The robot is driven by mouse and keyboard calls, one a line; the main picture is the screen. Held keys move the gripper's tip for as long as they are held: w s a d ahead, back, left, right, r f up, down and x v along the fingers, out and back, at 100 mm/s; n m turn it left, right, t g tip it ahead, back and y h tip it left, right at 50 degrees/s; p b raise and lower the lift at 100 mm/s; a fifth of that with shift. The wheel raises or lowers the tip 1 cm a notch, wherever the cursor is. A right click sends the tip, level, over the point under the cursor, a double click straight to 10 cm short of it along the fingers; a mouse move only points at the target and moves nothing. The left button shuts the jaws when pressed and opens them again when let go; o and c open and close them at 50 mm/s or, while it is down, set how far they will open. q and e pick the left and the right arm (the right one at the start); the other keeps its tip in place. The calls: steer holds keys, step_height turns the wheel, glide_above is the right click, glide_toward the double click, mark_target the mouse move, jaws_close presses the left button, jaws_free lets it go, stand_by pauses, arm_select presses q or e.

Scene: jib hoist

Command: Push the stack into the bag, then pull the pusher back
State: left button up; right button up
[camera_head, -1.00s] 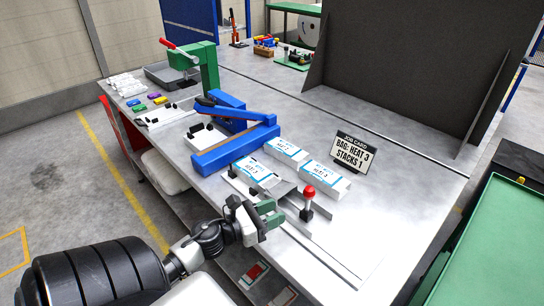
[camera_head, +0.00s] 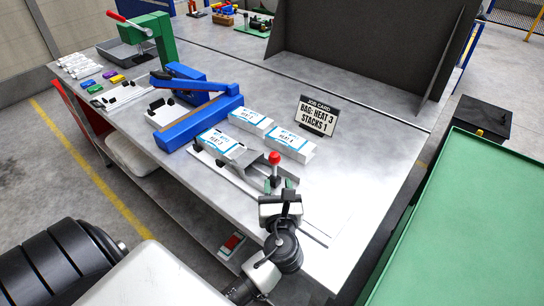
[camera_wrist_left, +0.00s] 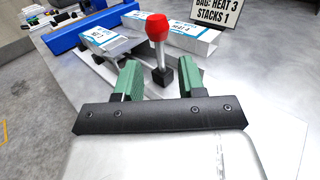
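The pusher is a grey plate on a rail with an upright post and red knob (camera_head: 275,158). It also shows in the left wrist view (camera_wrist_left: 158,30). My left gripper (camera_head: 280,183) is at the near side of the post. In the left wrist view its green fingers (camera_wrist_left: 160,68) are spread, with the post beyond and between them and no visible contact. A white stack labelled HEAT (camera_head: 219,141) lies beyond the pusher, toward the blue sealer. A white bag-like sheet with black clips (camera_head: 163,112) lies beside the sealer; its opening is unclear. My right gripper is out of view.
The blue sealer (camera_head: 195,122) stands past the stack. Two more white packs (camera_head: 251,121) (camera_head: 290,143) lie right of the rail. A job card (camera_head: 316,116) reads HEAT 3, STACKS 1. The bench is clear to the right; a green tray (camera_head: 470,220) stands beyond its edge.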

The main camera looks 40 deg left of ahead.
mark_target(274, 165)
arm_select(q)
steer(key=shift+d+r, duration=0.15)
steer(key=shift+w+n, duration=0.15)
steer(key=shift+n, duration=0.15)
steer(key=x, duration=0.5)
steer(key=p+x, duration=0.1)
steer(key=x, duration=0.4)
steer(key=shift+a+p, duration=0.3)
steer(key=shift+a, duration=0.1)
steer(key=shift+c, duration=0.2)
jaws_close()
